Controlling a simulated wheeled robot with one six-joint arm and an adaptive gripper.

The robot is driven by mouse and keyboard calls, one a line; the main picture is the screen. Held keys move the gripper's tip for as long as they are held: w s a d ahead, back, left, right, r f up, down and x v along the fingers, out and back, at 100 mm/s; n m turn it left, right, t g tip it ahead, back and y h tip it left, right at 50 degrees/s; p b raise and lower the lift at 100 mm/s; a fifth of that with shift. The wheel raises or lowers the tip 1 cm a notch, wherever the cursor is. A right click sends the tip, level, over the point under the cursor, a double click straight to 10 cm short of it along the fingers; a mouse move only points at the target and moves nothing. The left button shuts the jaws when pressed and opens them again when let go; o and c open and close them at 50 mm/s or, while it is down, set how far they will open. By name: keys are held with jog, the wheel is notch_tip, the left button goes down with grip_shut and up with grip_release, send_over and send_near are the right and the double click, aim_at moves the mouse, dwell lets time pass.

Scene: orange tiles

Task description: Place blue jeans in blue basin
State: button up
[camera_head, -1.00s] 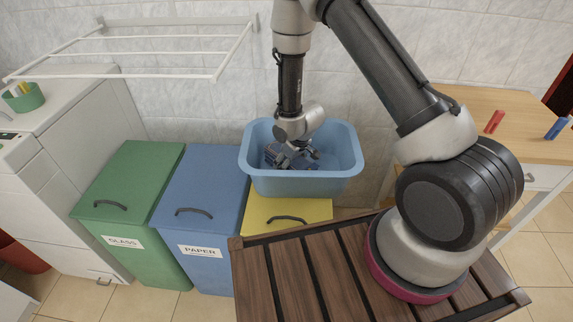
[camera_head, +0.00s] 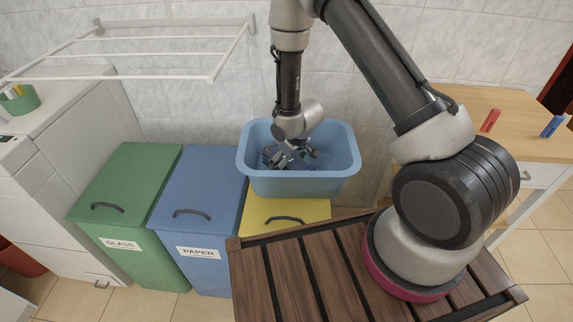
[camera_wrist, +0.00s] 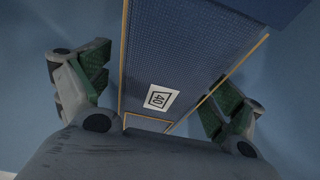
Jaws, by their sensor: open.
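The blue basin (camera_head: 300,187) stands on top of the yellow bin. My gripper (camera_head: 287,158) points down inside the basin. In the wrist view its two green-padded fingers (camera_wrist: 152,92) are spread apart, one on each side of the blue jeans (camera_wrist: 185,55). The jeans are dark blue with yellow stitching and a white label. They lie within the basin, whose blue inside surrounds them in the wrist view (camera_wrist: 50,25). In the head view the jeans are mostly hidden by my gripper.
A blue PAPER bin (camera_head: 205,185) and a green GLASS bin (camera_head: 130,185) stand left of the yellow bin (camera_head: 290,212). A white drying rack (camera_head: 160,50) juts from the wall. A wooden table (camera_head: 500,125) with red and blue pegs is at the right.

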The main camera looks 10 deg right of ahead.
jog(key=v, duration=1.1)
jog(key=s+d+r+m+h, duration=0.15)
jog(key=d+r, duration=0.25)
jog(key=r, duration=0.4)
jog(key=s+d+r+m+t, duration=0.1)
jog(key=s+d+r, duration=0.25)
jog(key=r, duration=0.35)
jog(key=s+d+r+m+h, duration=0.1)
jog(key=d+r, duration=0.4)
jog(key=r, duration=0.3)
jog(key=s+d+r+m, duration=0.1)
jog(key=s+d+r, duration=0.1)
jog(key=s+r, duration=0.3)
jog(key=s+d+r+m, duration=0.1)
jog(key=s+r, duration=0.4)
jog(key=s, duration=0.9)
jog(key=shift+s+d+r+m+y, duration=0.2)
jog(key=shift+d+r+m+y, duration=0.15)
jog(key=shift+d, duration=0.2)
